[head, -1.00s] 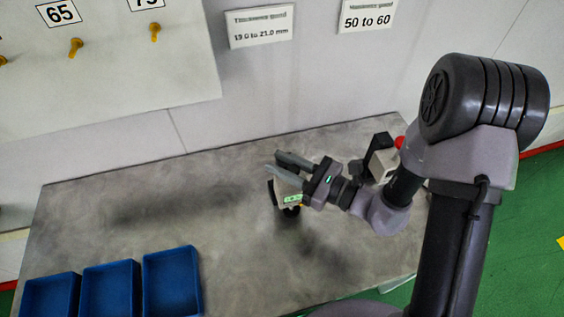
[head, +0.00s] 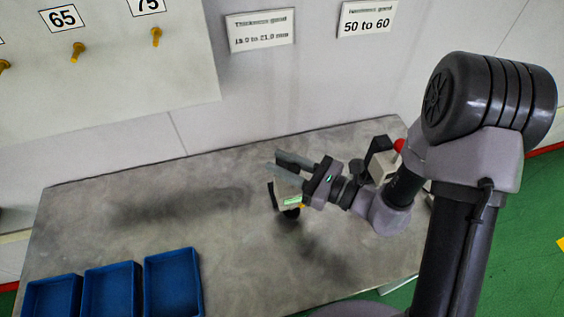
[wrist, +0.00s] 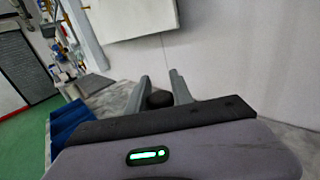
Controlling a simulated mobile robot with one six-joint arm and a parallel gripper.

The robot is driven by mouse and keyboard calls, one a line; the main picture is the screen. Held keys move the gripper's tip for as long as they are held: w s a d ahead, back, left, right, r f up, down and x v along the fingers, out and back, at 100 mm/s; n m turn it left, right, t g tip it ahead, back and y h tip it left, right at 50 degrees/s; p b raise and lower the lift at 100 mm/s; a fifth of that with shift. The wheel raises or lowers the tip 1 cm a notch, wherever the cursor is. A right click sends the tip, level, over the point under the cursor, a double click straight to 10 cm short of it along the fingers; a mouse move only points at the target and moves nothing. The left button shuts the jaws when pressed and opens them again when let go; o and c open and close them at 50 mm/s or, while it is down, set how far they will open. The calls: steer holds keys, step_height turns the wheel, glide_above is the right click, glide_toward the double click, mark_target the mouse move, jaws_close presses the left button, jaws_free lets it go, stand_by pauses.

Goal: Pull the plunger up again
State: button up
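The thickness gauge (head: 290,200), a small light body with a green lit display and dark curved parts, stands on the grey table. It is partly hidden by my gripper (head: 272,160). My gripper's two grey fingers are spread apart above the gauge. In the wrist view, a round black knob (wrist: 160,98), which looks like the top of the plunger, shows between the fingers of my gripper (wrist: 157,80). A gap shows on its left side; the right finger looks close to it. I cannot tell whether either finger touches it.
Three blue trays (head: 172,249) stand at the table's front left. A pale device (head: 383,165) with a black arm and red knob stands behind my wrist. A board with yellow pegs (head: 78,52) hangs on the wall. The middle left of the grey table (head: 120,240) is clear.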

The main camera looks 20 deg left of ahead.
steer(key=o, duration=0.3)
steer(key=shift+o, duration=0.2)
steer(key=p+v, duration=0.1)
steer(key=v, duration=1.6)
steer(key=shift+s+d+p, duration=0.15)
steer(key=shift+d+p, duration=0.05)
steer(key=shift+p, duration=0.15)
steer(key=shift+r, duration=0.1)
